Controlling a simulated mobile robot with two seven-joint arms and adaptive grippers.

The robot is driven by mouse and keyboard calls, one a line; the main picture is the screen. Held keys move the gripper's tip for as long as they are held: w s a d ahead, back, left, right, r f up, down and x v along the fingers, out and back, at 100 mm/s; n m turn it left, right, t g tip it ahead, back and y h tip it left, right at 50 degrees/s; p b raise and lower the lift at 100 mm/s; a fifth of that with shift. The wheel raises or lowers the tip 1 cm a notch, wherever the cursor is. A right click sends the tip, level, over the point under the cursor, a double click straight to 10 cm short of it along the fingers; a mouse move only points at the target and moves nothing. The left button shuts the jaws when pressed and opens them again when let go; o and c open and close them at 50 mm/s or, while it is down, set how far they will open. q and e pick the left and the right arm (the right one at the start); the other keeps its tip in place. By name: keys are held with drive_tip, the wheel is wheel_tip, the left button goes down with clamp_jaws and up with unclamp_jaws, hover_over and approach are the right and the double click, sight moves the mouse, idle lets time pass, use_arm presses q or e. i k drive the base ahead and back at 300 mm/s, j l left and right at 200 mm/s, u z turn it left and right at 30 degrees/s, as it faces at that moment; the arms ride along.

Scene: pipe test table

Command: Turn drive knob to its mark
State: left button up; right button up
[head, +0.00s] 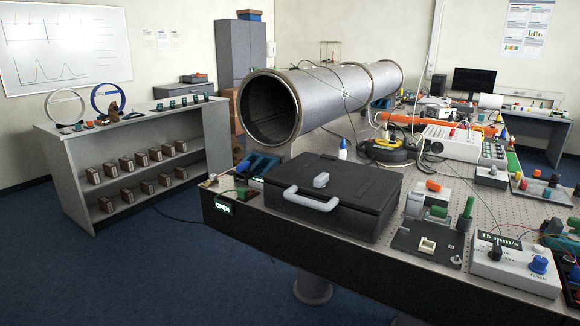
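A grey control box (515,277) stands at the front right of the perforated table. Its display (499,241) reads about "15 mm/s". A black knob (495,252) and a blue knob (538,265) sit on its top. Lettering by the blue knob seems to say "GAIN". I cannot tell for sure which knob is the drive knob, and no mark beside a knob is clear at this size. Neither of my grippers is in view, and nothing touches the knobs.
A black case (335,190) with a grey handle lies left of the box. A small dark fixture (428,243) and a green-handled part (466,214) stand between them. A large metal pipe (325,100) lies behind. Cables cross the rear table. A shelf unit (190,138) stands left.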

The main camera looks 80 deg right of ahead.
sight(433, 187)
drive_tip(key=i+z, duration=0.15)
drive_tip(key=z, duration=1.7)
